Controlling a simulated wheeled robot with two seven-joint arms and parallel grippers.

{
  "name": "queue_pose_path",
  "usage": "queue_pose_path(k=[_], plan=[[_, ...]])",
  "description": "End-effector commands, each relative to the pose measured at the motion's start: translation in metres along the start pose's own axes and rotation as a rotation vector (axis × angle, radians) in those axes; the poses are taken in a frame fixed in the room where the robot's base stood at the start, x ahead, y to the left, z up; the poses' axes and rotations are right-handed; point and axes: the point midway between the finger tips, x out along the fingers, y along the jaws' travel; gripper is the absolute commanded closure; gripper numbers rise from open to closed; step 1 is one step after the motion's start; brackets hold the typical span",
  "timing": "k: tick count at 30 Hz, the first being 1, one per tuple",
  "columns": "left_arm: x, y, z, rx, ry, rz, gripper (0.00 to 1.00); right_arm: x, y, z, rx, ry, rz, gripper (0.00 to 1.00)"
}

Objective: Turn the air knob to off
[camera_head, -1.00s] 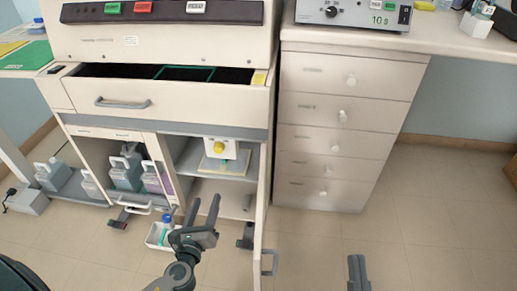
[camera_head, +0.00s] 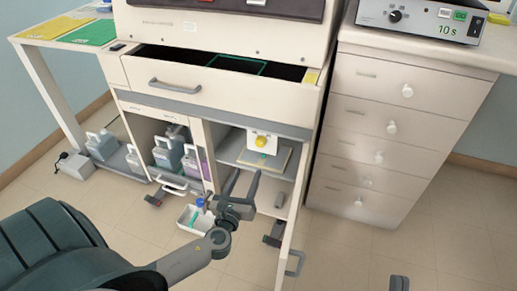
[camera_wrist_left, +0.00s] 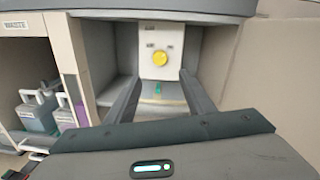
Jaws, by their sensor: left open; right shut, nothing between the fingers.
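The air knob (camera_head: 261,141) is a round yellow knob on a white panel (camera_head: 251,139) inside the open right compartment of the cabinet. It also shows in the left wrist view (camera_wrist_left: 159,59), ahead of the fingertips and about midway between them. Small labels sit on the panel above the knob, too small to read. My left gripper (camera_head: 243,177) is open and empty, in front of and below the knob, apart from it. Its fingers (camera_wrist_left: 159,78) point toward the panel. My right gripper (camera_head: 399,283) is shut and only partly in view at the bottom edge.
The open cabinet door (camera_head: 288,237) stands to the right of my left gripper. Several bottles (camera_head: 169,154) fill the left compartment. A white tray (camera_head: 193,219) lies low in front. An open drawer (camera_head: 222,91) juts out above. A drawer unit (camera_head: 390,140) stands to the right.

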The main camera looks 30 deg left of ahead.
Motion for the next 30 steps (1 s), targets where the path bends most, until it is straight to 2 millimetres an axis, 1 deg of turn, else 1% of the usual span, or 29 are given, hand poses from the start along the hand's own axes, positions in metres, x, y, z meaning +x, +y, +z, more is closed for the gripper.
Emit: queue_pose_path(k=[1,6,11,14,18,24,30], plan=[[0.009,0.000,0.000,0.001,-0.003,0.000,0.51,-0.001,-0.001,-0.001,0.000,0.009,-0.001,1.00],[0.039,0.000,0.000,0.000,-0.003,-0.001,0.51,-0.003,-0.004,-0.010,0.003,0.059,-0.003,1.00],[0.068,0.000,-0.001,0.001,-0.002,0.000,0.51,-0.004,-0.003,-0.015,0.001,0.096,-0.003,1.00],[0.086,0.000,-0.001,0.001,-0.002,-0.001,0.51,-0.002,0.000,-0.019,-0.005,0.124,-0.004,1.00],[0.110,0.000,-0.001,0.001,-0.002,0.000,0.51,0.005,0.006,-0.029,-0.020,0.183,-0.008,1.00],[0.133,0.000,-0.001,-0.001,0.000,-0.001,0.51,0.011,0.013,-0.042,-0.038,0.251,-0.003,1.00],[0.142,0.000,0.000,0.000,0.000,-0.001,0.51,0.015,0.015,-0.048,-0.039,0.284,0.001,1.00]])
